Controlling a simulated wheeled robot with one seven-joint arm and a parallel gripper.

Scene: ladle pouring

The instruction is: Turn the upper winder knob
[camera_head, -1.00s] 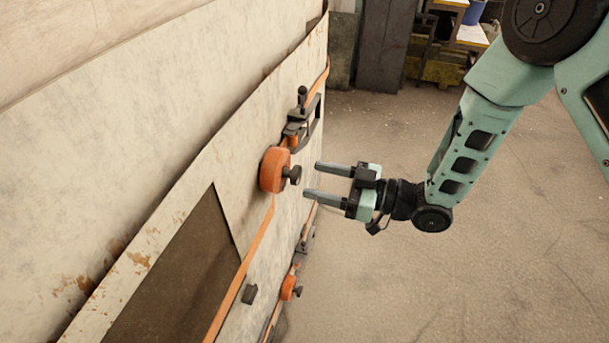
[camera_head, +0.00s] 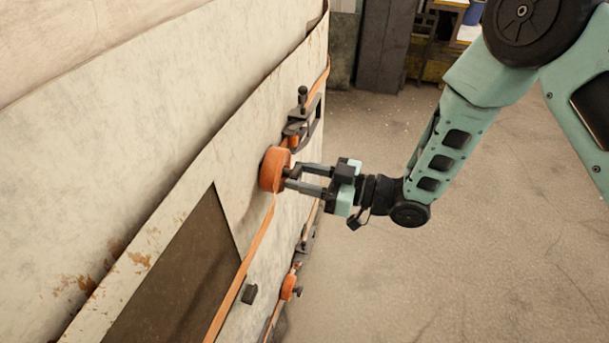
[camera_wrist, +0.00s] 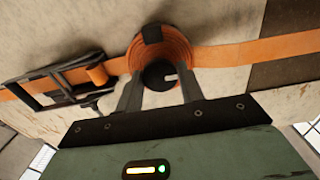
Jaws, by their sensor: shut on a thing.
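The upper winder (camera_head: 273,170) is an orange strap spool on the pale panel. In the wrist view the spool (camera_wrist: 178,49) sits at top centre, with its dark round knob (camera_wrist: 158,75) in front. My gripper (camera_head: 291,177) reaches the knob from the right, its two fingers around it. In the wrist view the gripper's fingers (camera_wrist: 160,88) stand on either side of the knob, shut on it. In the head view the fingers hide most of the knob.
A dark buckle (camera_head: 301,120) with a lever sits just above the spool; it also shows at left in the wrist view (camera_wrist: 62,82). A lower orange winder (camera_head: 288,287) is further down the panel. The concrete floor (camera_head: 480,270) at right is clear.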

